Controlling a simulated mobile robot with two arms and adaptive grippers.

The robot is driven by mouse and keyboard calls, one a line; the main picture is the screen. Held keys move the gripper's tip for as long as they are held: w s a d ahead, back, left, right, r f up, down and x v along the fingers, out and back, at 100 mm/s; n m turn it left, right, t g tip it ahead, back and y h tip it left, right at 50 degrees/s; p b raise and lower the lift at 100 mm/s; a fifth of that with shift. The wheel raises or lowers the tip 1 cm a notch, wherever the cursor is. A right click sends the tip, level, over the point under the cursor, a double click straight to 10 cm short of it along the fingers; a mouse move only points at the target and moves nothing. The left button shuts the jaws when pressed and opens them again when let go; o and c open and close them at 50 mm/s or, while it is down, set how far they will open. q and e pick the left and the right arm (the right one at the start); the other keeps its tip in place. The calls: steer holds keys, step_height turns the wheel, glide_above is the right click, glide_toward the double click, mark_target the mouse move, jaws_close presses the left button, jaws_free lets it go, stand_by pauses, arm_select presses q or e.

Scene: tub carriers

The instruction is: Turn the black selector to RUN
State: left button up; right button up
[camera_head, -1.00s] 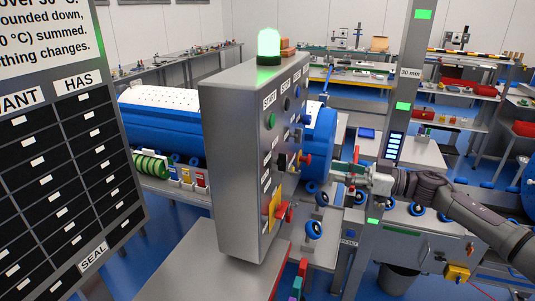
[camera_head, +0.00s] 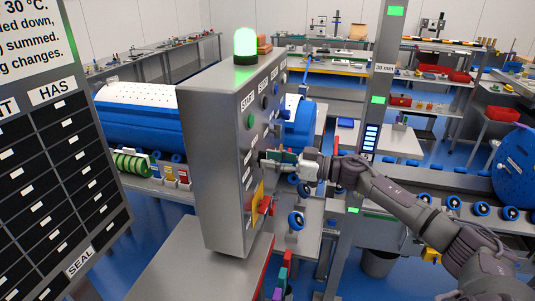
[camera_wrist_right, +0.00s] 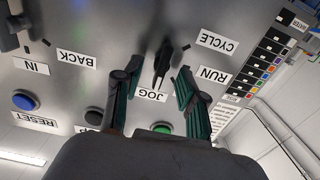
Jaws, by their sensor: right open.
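The black selector (camera_wrist_right: 162,62) is on the grey panel in the right wrist view, which shows the labels upside down. The labels JOG, RUN and CYCLE stand around it. Its narrow end points up in the picture; I cannot tell for sure which label it is set to. My right gripper (camera_wrist_right: 158,76) is open, with one finger on each side of the selector and no clear contact. In the head view the right gripper (camera_head: 284,157) is at the face of the control box (camera_head: 214,165), and it hides part of the panel there. My left gripper is not in view.
A blue button (camera_wrist_right: 25,101) marked RESET and a green button (camera_wrist_right: 162,128) are near the gripper. A second dark handle (camera_wrist_right: 14,25) is by IN and BACK. A green lamp (camera_head: 246,43) glows on the box. A grey post (camera_head: 377,100) stands right of it.

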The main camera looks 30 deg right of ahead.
steer(key=shift+w+a, duration=0.5)
jaws_close()
